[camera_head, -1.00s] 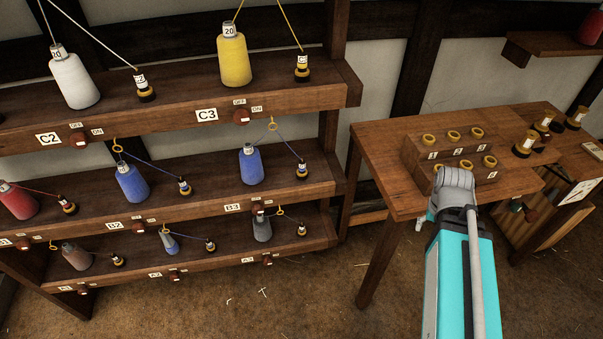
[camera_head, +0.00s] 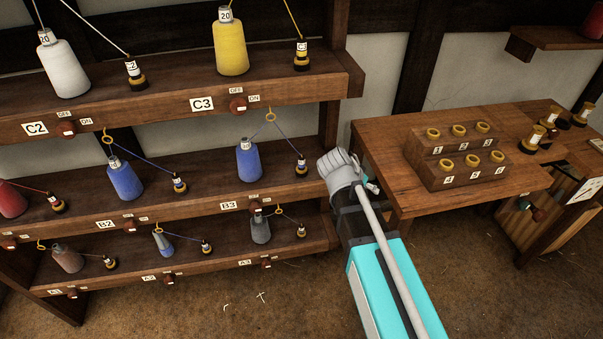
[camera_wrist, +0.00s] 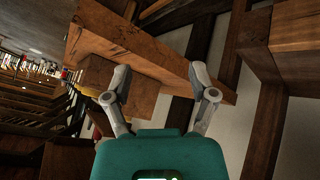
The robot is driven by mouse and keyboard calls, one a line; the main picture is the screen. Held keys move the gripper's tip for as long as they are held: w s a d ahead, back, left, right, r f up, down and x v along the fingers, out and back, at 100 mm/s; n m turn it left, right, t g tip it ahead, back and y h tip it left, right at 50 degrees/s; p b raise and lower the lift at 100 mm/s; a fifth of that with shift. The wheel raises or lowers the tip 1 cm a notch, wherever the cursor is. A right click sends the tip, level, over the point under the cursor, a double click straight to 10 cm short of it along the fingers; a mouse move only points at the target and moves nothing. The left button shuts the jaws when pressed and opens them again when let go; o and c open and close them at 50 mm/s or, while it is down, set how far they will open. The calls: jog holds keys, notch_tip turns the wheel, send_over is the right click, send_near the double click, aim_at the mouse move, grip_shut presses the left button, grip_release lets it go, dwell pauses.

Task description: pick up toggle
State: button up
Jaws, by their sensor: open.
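Several round red-brown toggles sit on the shelf fronts in the head view. One is beside the C3 label (camera_head: 238,104), one by C2 (camera_head: 67,129), one by B3 (camera_head: 256,208), and smaller ones are on the lowest shelf, such as the one by A3 (camera_head: 266,264). I cannot tell which one the task names. My gripper (camera_wrist: 160,82) is open and empty, with its two grey fingers spread in the wrist view. In the head view my wrist is between the shelf's right end and the bench, and hides the fingers. No toggle is clear in the wrist view.
The shelves hold thread cones, such as a yellow one (camera_head: 230,47) and a blue one (camera_head: 249,160), with threads running to small bobbins. The floor (camera_head: 270,315) in front is mostly clear.

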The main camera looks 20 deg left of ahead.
jog(key=a+t+b, duration=0.3)
jog(key=a+t, duration=0.1)
jog(key=a, duration=1)
jog(key=t+y+b, duration=0.1)
jog(key=t+y, duration=0.1)
jog(key=t, duration=0.1)
send_near(300, 160)
jog(key=s+a, duration=0.1)
jog(key=s, duration=0.1)
jog(key=shift+s+a+r+m, duration=0.15)
jog(key=shift+a+r+m, duration=0.05)
jog(key=shift+m, duration=0.1)
jog(key=b+x, duration=0.3)
jog(key=x, duration=0.4)
jog(key=shift+b+x, duration=0.35)
jog(key=shift+x, duration=0.5)
jog(key=shift+d+r, duration=0.1)
jog(key=shift+r+b+x, duration=0.1)
jog(key=shift+b+x, duration=0.35)
jog(key=shift+x, duration=0.85)
jog(key=shift+r+b+x, duration=0.15)
jog(key=shift+b+x, duration=0.25)
jog(key=shift+x, duration=0.9)
jog(key=shift+d, duration=0.2)
